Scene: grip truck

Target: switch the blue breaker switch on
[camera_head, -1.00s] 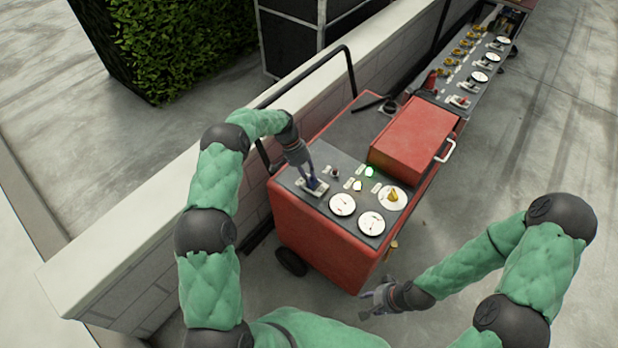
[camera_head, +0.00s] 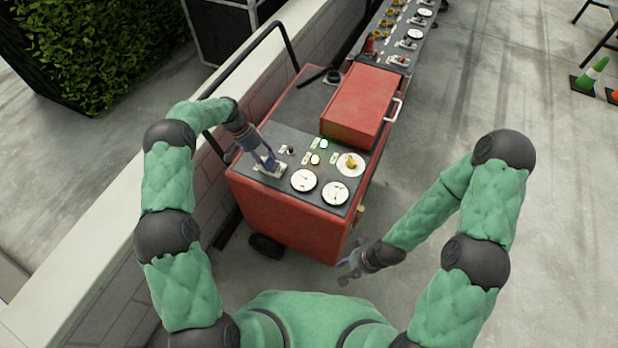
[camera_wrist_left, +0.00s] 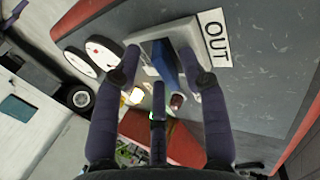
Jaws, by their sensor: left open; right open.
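The blue breaker switch (camera_wrist_left: 167,62) sits in a grey metal housing (camera_wrist_left: 185,36) beside a white "OUT" label (camera_wrist_left: 214,37) in the left wrist view. In the head view the switch is mostly hidden by my left gripper (camera_head: 268,161), at the left of the red cart's dark panel (camera_head: 277,137). My left gripper (camera_wrist_left: 168,72) is open, with its fingers on either side of the blue switch. I cannot tell whether they touch it. My right gripper (camera_head: 354,263) is open and empty, low beside the cart's front right corner.
The panel also carries two white gauges (camera_head: 304,180), a yellow knob (camera_head: 350,163) and small lit indicators (camera_head: 323,144). A red box (camera_head: 358,105) stands behind them. A low wall (camera_head: 100,213) runs along the left. The floor to the right is clear near the cart.

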